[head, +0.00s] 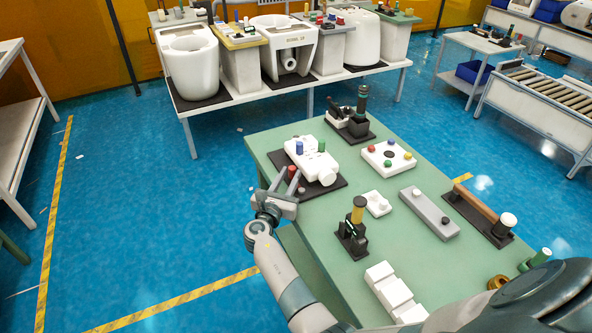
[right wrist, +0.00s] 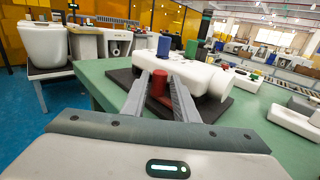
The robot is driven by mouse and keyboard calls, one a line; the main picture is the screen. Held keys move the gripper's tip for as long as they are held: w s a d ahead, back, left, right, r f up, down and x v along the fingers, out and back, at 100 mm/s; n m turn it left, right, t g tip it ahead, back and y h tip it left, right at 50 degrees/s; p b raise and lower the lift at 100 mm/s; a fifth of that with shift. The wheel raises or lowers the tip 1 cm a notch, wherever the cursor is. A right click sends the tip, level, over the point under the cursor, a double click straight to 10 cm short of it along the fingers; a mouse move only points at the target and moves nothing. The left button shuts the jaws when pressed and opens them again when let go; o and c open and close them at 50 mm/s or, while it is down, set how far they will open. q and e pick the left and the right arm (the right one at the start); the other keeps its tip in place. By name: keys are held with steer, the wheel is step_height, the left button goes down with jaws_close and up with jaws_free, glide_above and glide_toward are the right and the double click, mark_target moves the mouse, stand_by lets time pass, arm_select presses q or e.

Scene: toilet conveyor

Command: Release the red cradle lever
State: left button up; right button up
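The red lever (head: 291,172) is a short red post at the near left edge of a white cradle-like fixture (head: 316,162) on a dark mat. In the right wrist view the red post (right wrist: 159,84) shows between the fingers of my right gripper (right wrist: 158,82), which stand apart on either side of it. In the head view my right gripper (head: 287,179) is open at the table's left edge, close to the post. I cannot tell whether the fingers touch it. My left gripper is not in view.
A blue post (head: 299,147) and a green post (head: 321,146) stand on the same fixture. A button box (head: 389,156), a black stand with yellow knob (head: 353,228) and a grey bar (head: 430,213) sit on the green table (head: 283,140).

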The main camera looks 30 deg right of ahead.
steer(key=shift+w+d, duration=0.1)
steer(key=shift+w, duration=0.05)
steer(key=shift+r, duration=0.1)
jaws_close()
